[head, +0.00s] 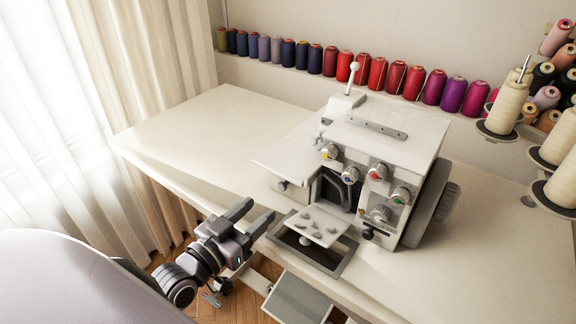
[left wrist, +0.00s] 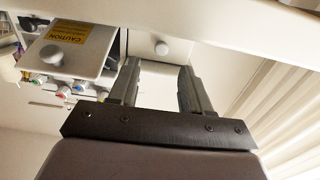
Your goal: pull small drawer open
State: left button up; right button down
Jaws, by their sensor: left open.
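The white sewing machine (head: 385,140) stands on the table. A small round knob (head: 283,185) sits low on the front of its left part, which I take as the small drawer. The drawer looks shut. My left gripper (head: 252,215) is open and empty at the table's front edge, apart from the knob. In the left wrist view its fingers (left wrist: 160,82) point toward the drawer front. My right gripper is not in view.
A lowered front cover (head: 325,220) with a knob and a yellow caution label (left wrist: 85,40) lies right of my left gripper. A grey panel (head: 297,300) shows below the table edge. The table's left part (head: 200,125) is clear. Thread spools (head: 345,66) line the back.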

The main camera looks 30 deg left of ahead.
aim_at(280, 187)
pick_arm(q)
jog(key=shift+w+a+r, duration=0.1)
jog(key=shift+w+r, duration=0.15)
jog(key=shift+w, duration=0.2)
jog(key=shift+w+d, duration=0.15)
jog(key=shift+w, duration=1.45)
jog(key=shift+w+d, duration=0.1)
jog(key=shift+w, duration=1.45)
grip_shut()
jog(key=shift+s, duration=0.1)
